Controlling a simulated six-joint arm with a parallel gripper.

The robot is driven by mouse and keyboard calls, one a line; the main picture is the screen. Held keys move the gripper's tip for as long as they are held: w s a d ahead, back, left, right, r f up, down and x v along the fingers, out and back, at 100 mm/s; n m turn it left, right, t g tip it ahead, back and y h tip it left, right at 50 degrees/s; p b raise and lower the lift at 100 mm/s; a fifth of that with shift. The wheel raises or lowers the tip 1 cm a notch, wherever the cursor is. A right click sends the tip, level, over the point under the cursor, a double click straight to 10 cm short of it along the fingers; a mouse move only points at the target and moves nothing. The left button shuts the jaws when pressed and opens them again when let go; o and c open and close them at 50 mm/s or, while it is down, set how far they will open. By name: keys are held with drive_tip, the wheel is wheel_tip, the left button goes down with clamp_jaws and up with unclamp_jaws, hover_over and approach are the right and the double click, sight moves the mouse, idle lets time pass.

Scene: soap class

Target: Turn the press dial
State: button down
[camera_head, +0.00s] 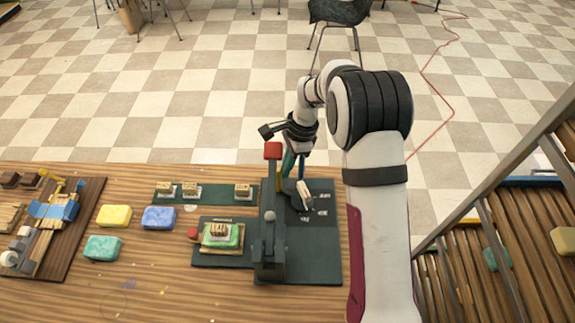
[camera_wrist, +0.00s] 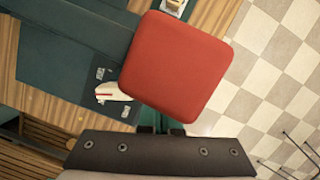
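The press (camera_head: 270,240) is a dark green upright frame with a red square knob (camera_head: 272,150) on top. The knob fills the middle of the wrist view (camera_wrist: 177,62). The press dial (camera_head: 304,194) is a white pointer with a red mark, lying on the dark base plate to the right of the press column. It also shows in the wrist view (camera_wrist: 112,92), partly hidden by the knob. My gripper (camera_head: 295,170) is behind the press, close to the dial in the picture. I see no contact with the dial. Its fingers are partly hidden, so their opening is unclear.
A green soap with a stamp block (camera_head: 222,236) sits on the press's left plate. A dark rack (camera_head: 215,195) holds several stamps. Yellow (camera_head: 115,215), blue (camera_head: 159,217) and teal (camera_head: 103,248) soaps lie left. A wooden board with tools (camera_head: 80,225) is far left.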

idle(0.3)
drive_tip(key=v, duration=0.9)
drive_tip(key=s+d+f+m+t+y, duration=0.1)
drive_tip(key=s+d+m+t+y, duration=0.15)
drive_tip(key=d+m, duration=0.35)
drive_tip(key=s+d+f+m+t+y, duration=0.1)
drive_tip(key=s+d+m+t+y, duration=0.15)
drive_tip(key=d, duration=0.65)
drive_tip(key=shift+y, duration=0.3)
drive_tip(key=x, duration=0.9)
drive_tip(key=shift+w+d, duration=0.1)
drive_tip(key=shift+w, duration=0.2)
drive_tip(key=a, duration=0.1)
drive_tip(key=w+a, duration=0.1)
drive_tip(key=a, duration=0.1)
drive_tip(key=shift+w+a+f, duration=0.2)
drive_tip(key=shift+w+f, duration=0.1)
drive_tip(key=shift+w+a, duration=0.2)
drive_tip(key=shift+a, duration=0.2)
